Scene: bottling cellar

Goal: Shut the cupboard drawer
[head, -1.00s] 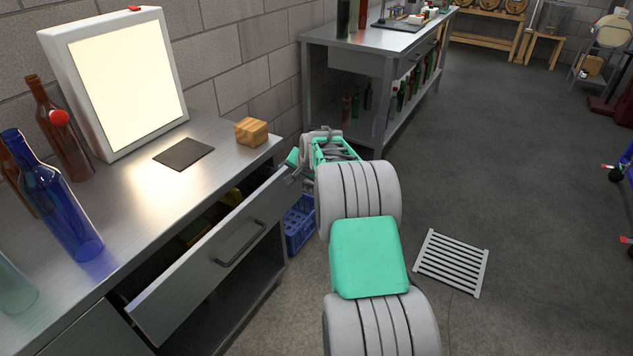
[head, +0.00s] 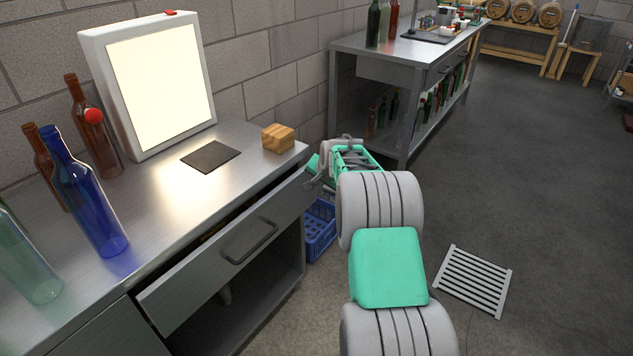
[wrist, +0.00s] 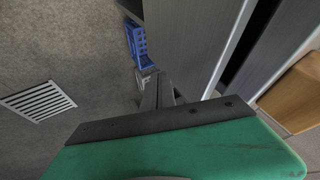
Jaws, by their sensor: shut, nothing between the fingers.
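The cupboard drawer (head: 236,246) is a grey metal front with a dark bar handle (head: 250,241), under the steel worktop on the left. It stands partly open, with a narrow dark gap behind its front. The drawer front also shows in the wrist view (wrist: 191,45). My gripper (head: 312,183) is at the far right end of the drawer front, partly hidden by my arm. In the wrist view my gripper's fingers (wrist: 157,90) are together and empty, close beside the drawer front. I cannot tell whether they touch it.
A wooden block (head: 278,138), a dark mat (head: 210,157), a light panel (head: 160,85) and bottles such as the blue one (head: 88,200) stand on the worktop. A blue crate (head: 320,228) is on the floor beyond. A floor grate (head: 474,280) lies right, with open floor.

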